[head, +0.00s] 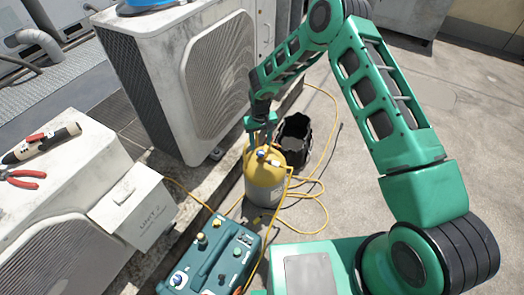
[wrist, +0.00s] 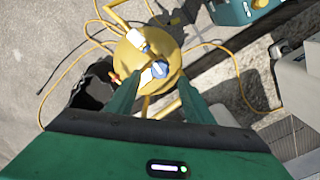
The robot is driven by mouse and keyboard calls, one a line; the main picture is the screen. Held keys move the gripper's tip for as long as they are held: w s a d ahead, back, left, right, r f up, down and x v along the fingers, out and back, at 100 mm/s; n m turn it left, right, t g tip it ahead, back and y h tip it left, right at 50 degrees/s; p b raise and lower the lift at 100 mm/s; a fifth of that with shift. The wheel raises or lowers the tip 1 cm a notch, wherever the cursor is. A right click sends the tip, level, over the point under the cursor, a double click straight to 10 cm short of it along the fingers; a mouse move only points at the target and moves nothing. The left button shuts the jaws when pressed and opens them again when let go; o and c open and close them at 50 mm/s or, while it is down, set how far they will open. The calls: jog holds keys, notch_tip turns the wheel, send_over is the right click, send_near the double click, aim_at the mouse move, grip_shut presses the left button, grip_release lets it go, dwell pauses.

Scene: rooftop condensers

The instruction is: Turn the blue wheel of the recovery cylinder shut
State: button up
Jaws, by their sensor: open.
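The recovery cylinder (head: 265,186) stands upright on the roof floor, yellow on top and grey below. Its blue wheel (head: 262,153) sits on top and also shows in the wrist view (wrist: 159,69). My gripper (head: 261,138) points down over the cylinder's top. In the wrist view its two green fingers (wrist: 157,88) are apart, and the blue wheel shows in the gap near their tips. I cannot tell whether the fingers touch it. A second, pale valve part (wrist: 142,46) lies beside the wheel.
A black bucket (head: 295,137) stands close behind the cylinder. Yellow hoses (head: 318,205) lie around it. A teal machine (head: 214,258) is in front. A condenser (head: 190,75) stands behind left; another unit (head: 60,185) at left bears pliers (head: 22,178). Open floor is at right.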

aim_at(261, 152)
jog(key=shift+f, duration=2.8)
